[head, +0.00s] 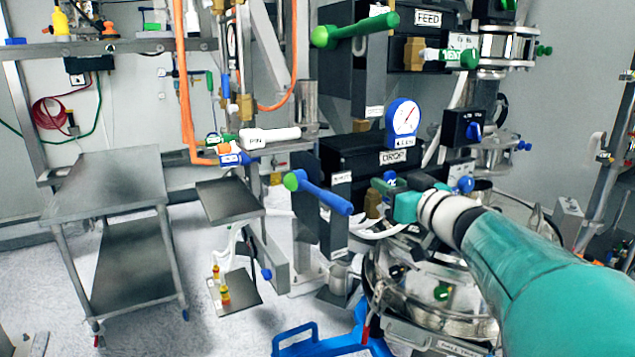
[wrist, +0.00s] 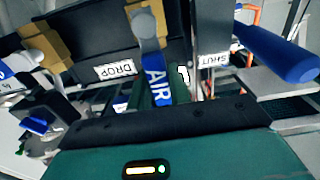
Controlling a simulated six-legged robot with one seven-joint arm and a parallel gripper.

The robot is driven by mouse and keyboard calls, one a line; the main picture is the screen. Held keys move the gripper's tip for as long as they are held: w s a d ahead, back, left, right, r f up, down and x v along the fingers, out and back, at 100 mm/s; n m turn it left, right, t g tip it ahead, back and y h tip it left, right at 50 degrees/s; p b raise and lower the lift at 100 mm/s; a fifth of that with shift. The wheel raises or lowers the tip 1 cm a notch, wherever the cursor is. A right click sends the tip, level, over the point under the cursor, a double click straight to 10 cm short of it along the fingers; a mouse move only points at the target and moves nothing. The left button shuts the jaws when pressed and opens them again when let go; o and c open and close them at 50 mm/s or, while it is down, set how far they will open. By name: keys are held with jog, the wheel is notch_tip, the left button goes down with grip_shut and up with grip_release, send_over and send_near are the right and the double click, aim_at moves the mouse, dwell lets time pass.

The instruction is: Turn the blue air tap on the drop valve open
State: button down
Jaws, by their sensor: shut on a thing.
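The drop valve is a black box with a DROP label (head: 394,157); the label also shows in the wrist view (wrist: 115,70). The blue air tap (wrist: 156,82), marked AIR, hangs from a grey pivot in front of the box in the wrist view. My gripper (wrist: 163,96) is shut on this tap, with dark green fingers on either side of it. In the head view my gripper (head: 386,187) is just below the DROP label and mostly hides the tap. The tap's lower end is hidden by my gripper body.
A blue lever with a green end (head: 320,193) sticks out left of my gripper, by a SHUT label (head: 342,177). A round gauge (head: 403,117) stands above. A FEED box (head: 428,18) is higher up. A steel vessel (head: 440,290) is below. Open floor lies left.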

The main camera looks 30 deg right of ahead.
jog(key=c, duration=1.3)
grip_release()
jog(key=s, duration=1.3)
jog(key=shift+s+d, duration=0.2)
jog(key=shift+s, duration=0.2)
jog(key=w+a+f+n+g+y, duration=0.1)
jog(key=a+f+g+y, duration=0.1)
jog(key=a+f+g, duration=0.6)
jog(key=w+a+f+g+y, duration=0.15)
jog(key=a+f, duration=0.45)
jog(key=a, duration=0.7)
jog(key=s+a+f+g+h, duration=0.1)
jog(key=f, duration=0.1)
jog(key=s+a+f+m+g+h, duration=0.1)
jog(key=s+a+f, duration=0.1)
jog(key=s+a+f+g+h, duration=0.1)
jog(key=s+f+h, duration=0.1)
jog(key=shift+a, duration=0.35)
